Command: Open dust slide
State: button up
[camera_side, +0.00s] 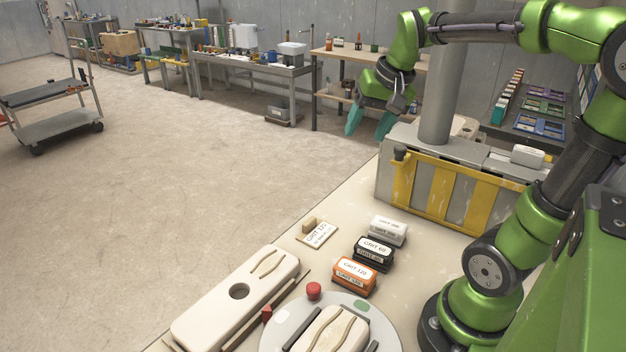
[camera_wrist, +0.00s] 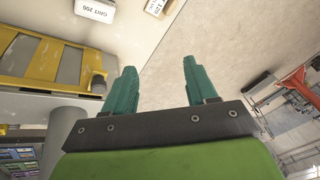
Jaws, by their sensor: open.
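My gripper (camera_side: 369,124) is open and empty, with two teal fingers, in the air left of the grey column. The fingers also show apart in the wrist view (camera_wrist: 159,70), with bare floor between them. A grey box with a yellow frame (camera_side: 445,187) stands on the table below and right of my gripper. It has a small dark-topped knob (camera_side: 399,154) at its left end. The yellow frame shows at the left of the wrist view (camera_wrist: 35,45), apart from the fingers. I cannot tell which part is the dust slide.
The grey column (camera_side: 448,85) rises behind the box. A white block (camera_side: 528,155) lies on the box top. White (camera_side: 387,231), black (camera_side: 373,254) and orange (camera_side: 355,277) grit blocks stand in front. A cream slab (camera_side: 225,312) lies at front left. The air left of my gripper is clear.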

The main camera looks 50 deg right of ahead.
aim_at(401, 147)
jog(key=shift+s+d+r+m+g, duration=0.85)
jog(key=shift+d+r+m, duration=1)
jog(key=shift+d, duration=1.5)
jog(key=shift+s+d+r+m+g, duration=0.4)
jog(key=shift+d+r+m+g, duration=0.85)
jog(key=shift+d+m, duration=1.6)
jog(key=shift+n, duration=0.5)
jog(key=f, duration=1)
jog(key=d+f, duration=0.1)
jog(key=f, duration=0.4)
jog(key=shift+f, duration=0.4)
jog(key=shift+c, duration=0.3)
